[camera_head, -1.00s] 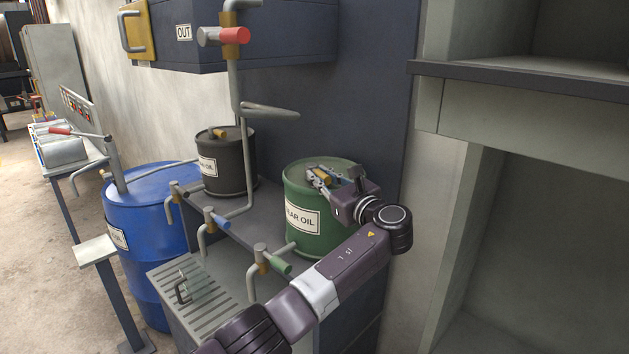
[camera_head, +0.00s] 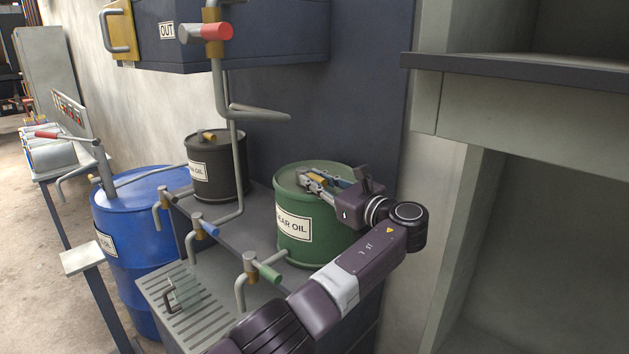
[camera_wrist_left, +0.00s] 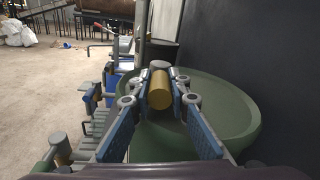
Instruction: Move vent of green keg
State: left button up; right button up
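The green keg (camera_head: 340,235), labelled gear oil, stands on a grey ledge. Its vent, a short brass-coloured cylinder (camera_wrist_left: 159,88), sits on top of the lid. My left gripper (camera_head: 312,179) is at the lid, with its fingers on either side of the vent. In the left wrist view, the blue finger pads (camera_wrist_left: 159,80) flank the vent closely. I cannot tell whether they press on it. In the head view the fingers partly hide the vent. My right gripper is not in view.
A dark keg (camera_head: 214,175) with its own brass vent stands behind to the left. A blue barrel (camera_head: 150,220) stands further left. Pipes with coloured valve handles rise before the kegs, including a green one (camera_head: 269,273). A dark wall (camera_head: 360,110) is close behind.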

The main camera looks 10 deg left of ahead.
pick_arm(q)
jog(key=o, duration=0.5)
jog(key=shift+f, duration=0.1)
notch_tip(320, 180, up, 10)
dwell(0.4)
